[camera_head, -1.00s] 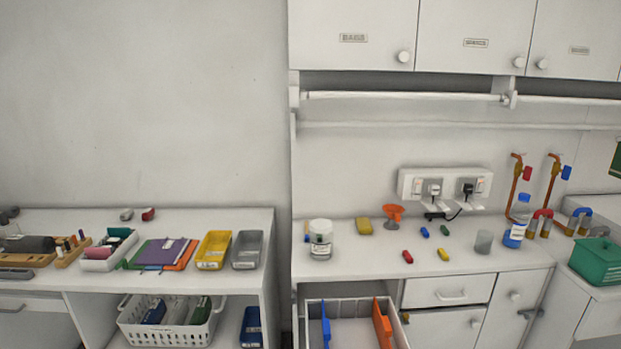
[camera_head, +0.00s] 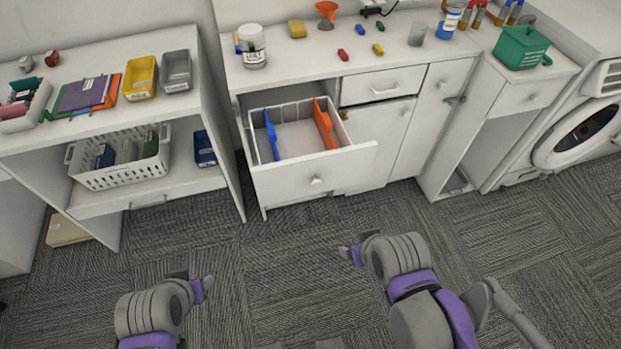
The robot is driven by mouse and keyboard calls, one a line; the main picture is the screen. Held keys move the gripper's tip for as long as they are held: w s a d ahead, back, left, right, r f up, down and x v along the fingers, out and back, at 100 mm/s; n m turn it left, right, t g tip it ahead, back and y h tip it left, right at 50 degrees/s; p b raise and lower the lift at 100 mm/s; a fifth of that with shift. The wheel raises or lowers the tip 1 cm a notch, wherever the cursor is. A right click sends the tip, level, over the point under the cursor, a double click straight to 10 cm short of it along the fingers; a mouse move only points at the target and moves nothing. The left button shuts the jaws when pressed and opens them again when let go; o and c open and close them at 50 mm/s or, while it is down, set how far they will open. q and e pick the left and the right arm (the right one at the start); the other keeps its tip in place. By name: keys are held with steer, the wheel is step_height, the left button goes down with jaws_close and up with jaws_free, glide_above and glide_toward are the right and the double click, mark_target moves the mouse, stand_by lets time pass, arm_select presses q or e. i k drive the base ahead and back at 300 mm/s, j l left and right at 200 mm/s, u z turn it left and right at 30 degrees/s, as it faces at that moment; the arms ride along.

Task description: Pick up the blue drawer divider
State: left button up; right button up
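The blue drawer divider (camera_head: 271,136) stands upright in the left part of an open, pulled-out drawer (camera_head: 313,176) under the counter. An orange divider (camera_head: 324,124) stands in the same drawer to its right. My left gripper (camera_head: 198,283) is low over the carpet, in front of and left of the drawer, apart from it. My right gripper (camera_head: 354,251) is over the carpet in front of the drawer, to its right. Both grippers are away from the divider. Their finger gaps are not clearly visible.
A white basket (camera_head: 122,171) and a blue bin (camera_head: 204,149) sit on the left shelf. A jar (camera_head: 251,47) stands on the counter above the drawer. A washing machine (camera_head: 582,133) is at right. The carpet before the drawer is clear.

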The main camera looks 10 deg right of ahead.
mark_target(272, 133)
steer(key=i+j+z, duration=0.2)
steer(key=j+z, duration=0.2)
steer(key=i+j+z, duration=0.7)
steer(key=j, duration=0.35)
